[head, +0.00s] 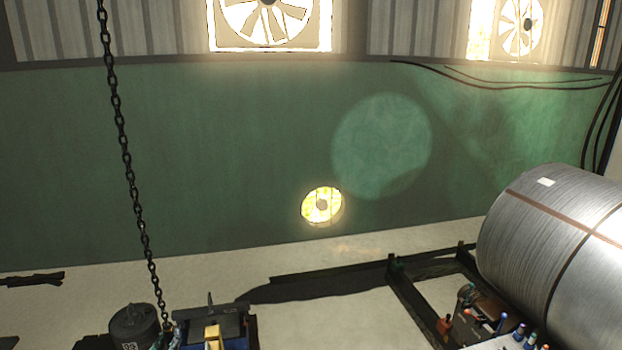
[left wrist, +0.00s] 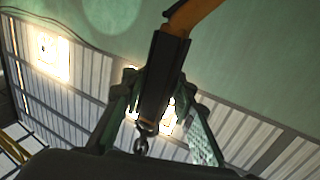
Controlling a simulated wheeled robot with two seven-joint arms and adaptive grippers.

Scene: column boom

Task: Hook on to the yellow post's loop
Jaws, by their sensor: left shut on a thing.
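A dark chain (head: 125,150) hangs from the top of the head view to the lower left. My left gripper (head: 166,340) shows only in part at the bottom edge, by the chain's lower end. In the left wrist view its green fingers (left wrist: 160,115) are shut around a black block (left wrist: 160,80). An orange bar (left wrist: 190,15) runs up from that block, and a small dark metal link or hook (left wrist: 142,138) shows below it. A yellow piece (head: 213,336) shows at the bottom of the head view; I cannot tell whether it is the post. I cannot make out its loop.
A dark cylinder (head: 134,326) stands left of the chain's lower end. A blue and black object (head: 232,325) is to its right. A big metal coil (head: 565,245) lies at the right, near a dark floor frame (head: 415,305). Pale floor lies between.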

